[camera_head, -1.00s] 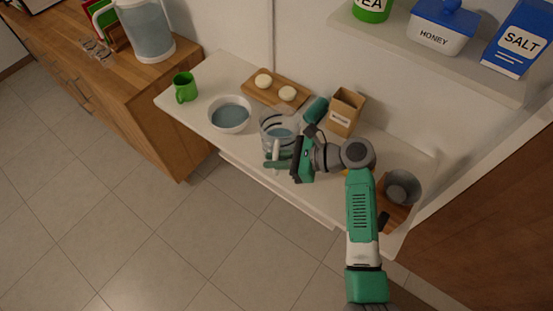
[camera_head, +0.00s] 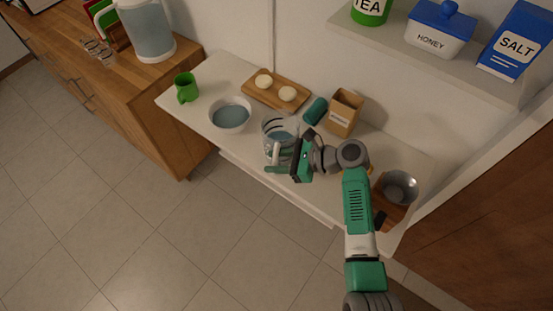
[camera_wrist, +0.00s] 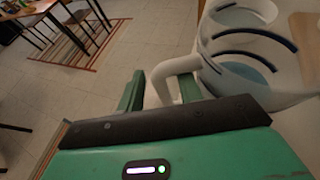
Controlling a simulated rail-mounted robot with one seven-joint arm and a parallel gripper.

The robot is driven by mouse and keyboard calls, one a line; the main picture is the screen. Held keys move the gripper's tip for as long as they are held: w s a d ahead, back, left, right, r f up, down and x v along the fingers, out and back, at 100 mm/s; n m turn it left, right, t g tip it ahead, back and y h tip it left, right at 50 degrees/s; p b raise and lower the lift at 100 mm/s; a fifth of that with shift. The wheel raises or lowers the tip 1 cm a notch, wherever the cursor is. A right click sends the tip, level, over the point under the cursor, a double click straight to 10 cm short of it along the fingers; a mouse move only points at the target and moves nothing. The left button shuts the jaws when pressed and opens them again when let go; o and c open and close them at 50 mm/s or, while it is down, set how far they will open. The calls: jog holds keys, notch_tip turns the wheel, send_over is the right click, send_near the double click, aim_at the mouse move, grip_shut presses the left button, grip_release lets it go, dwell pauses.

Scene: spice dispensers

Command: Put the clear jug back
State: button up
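The clear jug (camera_head: 281,127), a transparent vessel with dark bands and bluish contents, stands on the white side table between the white bowl and the cardboard box. Its pale handle (camera_head: 285,152) points toward the room. My gripper (camera_head: 280,159) is at the jug's front, its green fingers on either side of the handle. In the wrist view, the jug (camera_wrist: 245,45) is at upper right and its white handle (camera_wrist: 178,68) curves down between the two spread fingers (camera_wrist: 162,92). A small gap shows beside the left finger. The handle's lower part is hidden behind my gripper.
A white bowl (camera_head: 230,128) and green mug (camera_head: 186,88) stand left of the jug. A board (camera_head: 258,96) with two round pieces, a green cylinder (camera_head: 315,110) and a cardboard box (camera_head: 343,120) are behind. A grey bowl (camera_head: 398,182) is at right. A shelf (camera_head: 420,66) overhangs.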

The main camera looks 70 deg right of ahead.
jog(key=shift+f+b, duration=0.35)
jog(key=shift+b, duration=0.2)
jog(key=p+v, duration=0.4)
jog(key=v, duration=0.4)
jog(key=shift+r, duration=0.15)
jog(key=shift+w, duration=0.1)
